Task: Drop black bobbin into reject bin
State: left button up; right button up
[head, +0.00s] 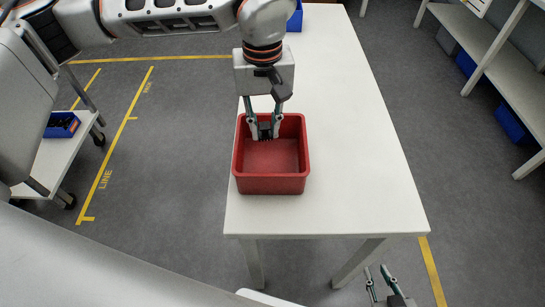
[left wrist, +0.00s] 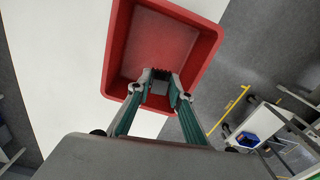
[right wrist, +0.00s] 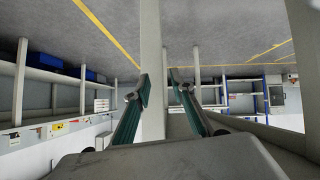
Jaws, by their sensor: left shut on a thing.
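The red reject bin (head: 271,184) stands on the white table in the head view and is open at the top. It also fills the upper middle of the left wrist view (left wrist: 205,47). My left gripper (head: 265,133) points down over the back part of the bin. It is shut on the black bobbin (head: 265,130), a small dark piece between the fingertips, also seen in the left wrist view (left wrist: 159,75). The fingers hide part of the bobbin. My right gripper (head: 379,276) is low at the bottom right, off the table, open and empty.
The white table (head: 335,110) is clear around the bin. A blue bin (head: 295,18) stands at its far end, partly behind my arm. A cart at left holds a blue bin (head: 62,125) with dark pieces. Shelves (head: 490,60) stand at the right.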

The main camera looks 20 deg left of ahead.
pick_arm(q)
jog(key=shift+f, duration=0.4)
jog(key=o, duration=0.9)
jog(key=shift+r, duration=0.1)
notch_tip(320, 180, up, 12)
pick_arm(e)
jog(key=shift+w, duration=0.15)
